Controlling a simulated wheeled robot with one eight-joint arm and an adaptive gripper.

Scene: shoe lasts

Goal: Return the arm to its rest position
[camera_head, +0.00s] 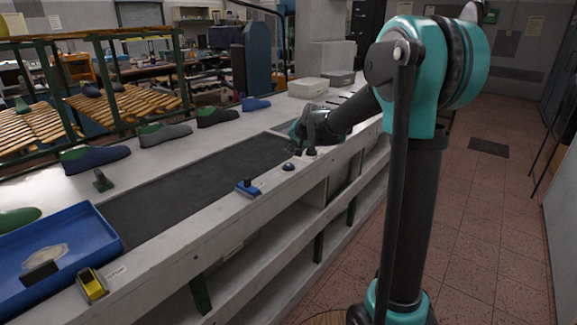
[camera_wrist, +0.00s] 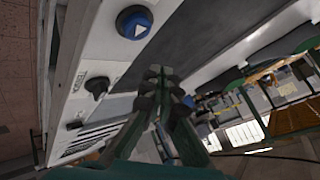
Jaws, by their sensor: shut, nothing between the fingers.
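My gripper (camera_head: 297,149) is at the end of my teal and black arm, over the front edge of the workbench near its far half. It is shut and empty, apart from the shoe lasts. In the wrist view, my gripper's fingers (camera_wrist: 162,76) come together over the dark belt. A round blue button (camera_wrist: 134,22) on the bench's front ledge is to their upper left, with a black knob (camera_wrist: 97,86) below it. The blue button also shows in the head view (camera_head: 288,166), just below the gripper.
A dark belt (camera_head: 190,185) runs along the bench. Several shoe lasts (camera_head: 165,134) stand behind it. A blue tray (camera_head: 95,237) and a yellow-black device (camera_head: 92,285) are at the near left. The tiled floor (camera_head: 480,220) at right is clear.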

